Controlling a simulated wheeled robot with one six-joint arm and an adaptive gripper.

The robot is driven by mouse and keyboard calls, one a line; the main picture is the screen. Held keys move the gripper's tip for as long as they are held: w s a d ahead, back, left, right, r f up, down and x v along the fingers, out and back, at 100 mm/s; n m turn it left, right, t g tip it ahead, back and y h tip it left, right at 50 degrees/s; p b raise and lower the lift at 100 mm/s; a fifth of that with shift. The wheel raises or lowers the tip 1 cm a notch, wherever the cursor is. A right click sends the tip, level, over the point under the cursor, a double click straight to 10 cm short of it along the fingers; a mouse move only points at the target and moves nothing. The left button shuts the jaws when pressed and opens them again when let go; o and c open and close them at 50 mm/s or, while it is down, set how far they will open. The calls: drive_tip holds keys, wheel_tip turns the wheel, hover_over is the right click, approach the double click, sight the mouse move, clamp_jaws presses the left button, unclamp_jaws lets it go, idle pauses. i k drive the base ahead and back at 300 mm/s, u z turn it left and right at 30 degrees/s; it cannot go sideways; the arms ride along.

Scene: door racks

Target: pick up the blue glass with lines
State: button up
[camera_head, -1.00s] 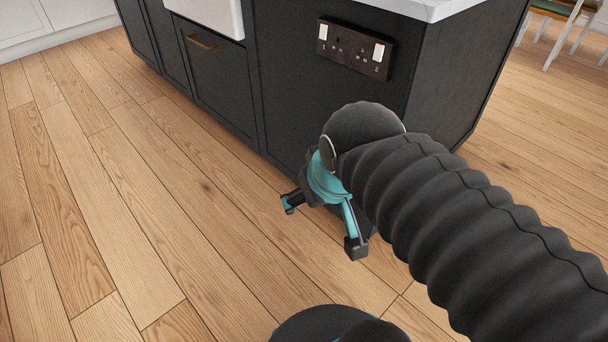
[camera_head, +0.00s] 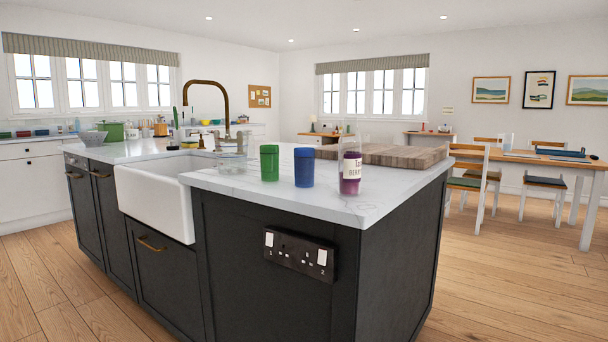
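A blue glass (camera_head: 304,167) stands upright on the white top of the kitchen island (camera_head: 266,200). It is between a green glass (camera_head: 269,163) on its left and a bottle with purple contents (camera_head: 350,172) on its right. Lines on the blue glass are too small to make out clearly. My gripper is not in view now.
A clear glass container (camera_head: 232,158) stands left of the green glass, near the white sink (camera_head: 150,200) and brass tap (camera_head: 226,95). A wooden board (camera_head: 385,155) lies behind the bottle. Wooden floor (camera_head: 500,270) is open right of the island.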

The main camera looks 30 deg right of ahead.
sight(304, 158)
drive_tip(key=u, duration=1.6)
drive_tip(key=k, duration=1.4)
drive_tip(key=z, duration=1)
